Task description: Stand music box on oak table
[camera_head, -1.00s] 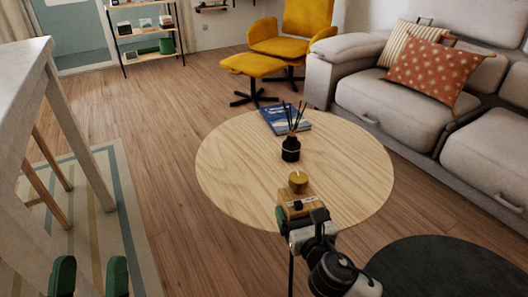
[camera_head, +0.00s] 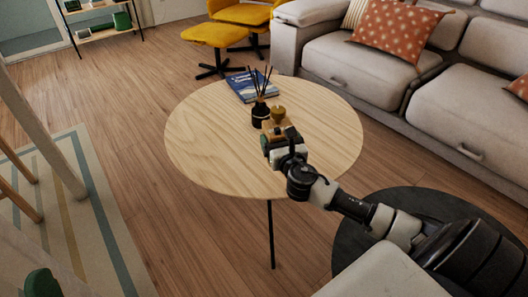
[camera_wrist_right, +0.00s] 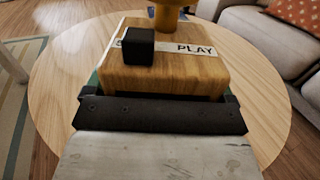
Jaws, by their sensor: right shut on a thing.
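The music box (camera_head: 274,130) is a small wooden block with a brass-coloured knob (camera_head: 278,113) on top. In the right wrist view the box (camera_wrist_right: 160,72) shows a black square button and a "PLAY" label. My right gripper (camera_head: 283,142) is shut on it and holds it over the oak table (camera_head: 215,150). I cannot tell whether its underside touches the top. The round table also fills much of the wrist view (camera_wrist_right: 70,95). One green fingertip of my left gripper (camera_head: 42,283) shows at the lower left; the rest is out of frame.
A black reed diffuser (camera_head: 259,115) stands on the table close beside the box. A blue book (camera_head: 250,87) lies farther back. The table's left and front parts are bare. A grey sofa (camera_head: 350,75) is behind right, and a dark round pouf (camera_head: 425,205) stands front right.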

